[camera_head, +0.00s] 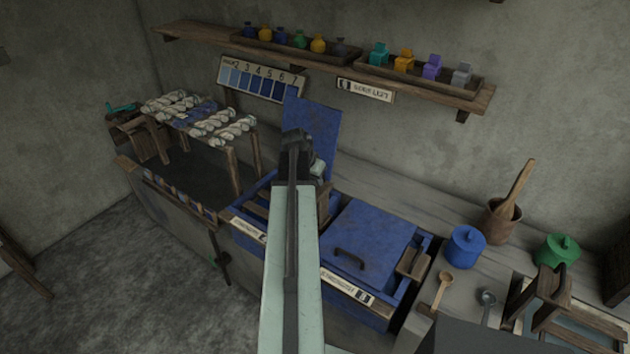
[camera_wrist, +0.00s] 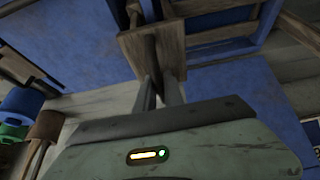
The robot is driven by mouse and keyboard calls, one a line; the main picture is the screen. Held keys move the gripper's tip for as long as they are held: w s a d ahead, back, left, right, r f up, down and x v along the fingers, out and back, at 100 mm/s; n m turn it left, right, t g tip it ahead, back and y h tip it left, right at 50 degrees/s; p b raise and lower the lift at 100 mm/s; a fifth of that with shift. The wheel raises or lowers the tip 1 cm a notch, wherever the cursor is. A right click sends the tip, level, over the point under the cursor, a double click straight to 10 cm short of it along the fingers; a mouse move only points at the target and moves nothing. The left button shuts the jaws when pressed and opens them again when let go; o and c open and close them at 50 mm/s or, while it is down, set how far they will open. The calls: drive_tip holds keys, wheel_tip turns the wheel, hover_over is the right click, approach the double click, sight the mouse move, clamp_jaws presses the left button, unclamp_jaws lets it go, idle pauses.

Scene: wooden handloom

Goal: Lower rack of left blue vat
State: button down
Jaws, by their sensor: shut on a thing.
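The left blue vat (camera_head: 268,184) stands open at the middle of the head view, its blue lid (camera_head: 318,128) raised at the back. Wooden parts of its rack (camera_head: 256,211) show at the vat's left, and my arm hides much of the rest. In the wrist view, my gripper (camera_wrist: 159,92) is shut on a brown wooden piece of the rack (camera_wrist: 135,47). Wooden bars of the rack also show to the right of it there, beside blue vat walls. How deep the rack sits in the vat I cannot tell.
A second blue vat with a closed lid (camera_head: 368,238) stands to the right. Beyond it are a blue pot (camera_head: 465,246), a green pot (camera_head: 557,250) and a wooden mortar (camera_head: 500,222). A drying rack with skeins (camera_head: 200,115) stands left. A wall shelf (camera_head: 430,92) runs above.

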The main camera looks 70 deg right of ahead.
wheel_tip(320, 180, down, 14)
drive_tip(key=b, duration=1.3)
drive_tip(key=shift+a+r, duration=0.1)
drive_tip(key=shift+r, duration=0.1)
drive_tip(key=shift+c, duration=1)
unclamp_jaws()
drive_tip(key=shift+r+p, duration=0.1)
drive_tip(key=shift+p, duration=0.2)
wheel_tip(320, 180, up, 7)
drive_tip(key=p, duration=0.7)
drive_tip(key=shift+r, duration=0.1)
drive_tip(key=shift+f, duration=0.2)
